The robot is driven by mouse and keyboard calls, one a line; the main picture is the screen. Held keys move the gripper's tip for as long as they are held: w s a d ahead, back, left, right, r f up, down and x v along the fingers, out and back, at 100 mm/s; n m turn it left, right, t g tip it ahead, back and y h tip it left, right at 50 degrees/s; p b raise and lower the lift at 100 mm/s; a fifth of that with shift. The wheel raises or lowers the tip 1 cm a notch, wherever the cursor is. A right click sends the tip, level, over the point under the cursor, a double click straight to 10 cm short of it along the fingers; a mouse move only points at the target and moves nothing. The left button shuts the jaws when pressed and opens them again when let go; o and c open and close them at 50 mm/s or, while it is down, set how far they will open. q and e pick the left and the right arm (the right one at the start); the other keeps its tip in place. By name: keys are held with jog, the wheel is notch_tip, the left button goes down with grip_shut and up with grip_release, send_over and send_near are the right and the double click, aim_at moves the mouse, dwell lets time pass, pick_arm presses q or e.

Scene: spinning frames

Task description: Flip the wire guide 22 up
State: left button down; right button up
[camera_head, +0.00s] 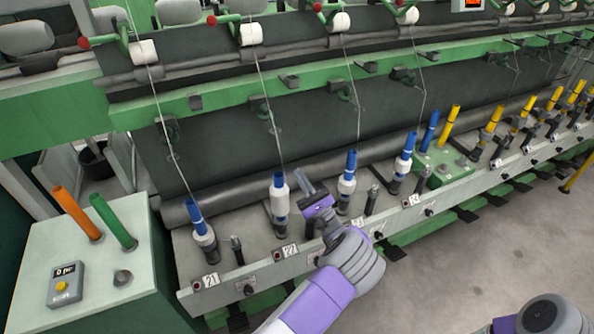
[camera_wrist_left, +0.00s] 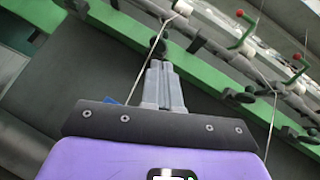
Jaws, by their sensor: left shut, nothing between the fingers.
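The label 22 (camera_head: 290,250) is on the front rail, with a spindle carrying a white bobbin and blue tube (camera_head: 279,197) above it. Its wire runs up past the dark wire guide 22 (camera_head: 261,109) on the green beam. My left gripper (camera_head: 305,179) is shut and empty, its grey fingers pointing up, right of the bobbin and below the guide. In the left wrist view the closed fingers (camera_wrist_left: 163,68) point toward a dark guide (camera_wrist_left: 158,46), apparently 22. I cannot tell whether they touch it. My right gripper is not in view.
Neighbouring spindles 21 (camera_head: 202,232) and 23 (camera_head: 347,182) stand either side, with wires rising to spools above. A grey console (camera_head: 95,265) with orange and green tubes stands at left. Open floor (camera_head: 470,270) lies at right.

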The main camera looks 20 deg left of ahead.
pick_arm(q)
jog(key=a+r+b, duration=0.1)
jog(key=a+r, duration=0.5)
jog(key=r, duration=0.3)
jog(key=shift+w+b, duration=0.15)
jog(key=shift+b, duration=0.15)
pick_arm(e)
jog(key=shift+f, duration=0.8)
pick_arm(q)
jog(key=shift+r, duration=0.1)
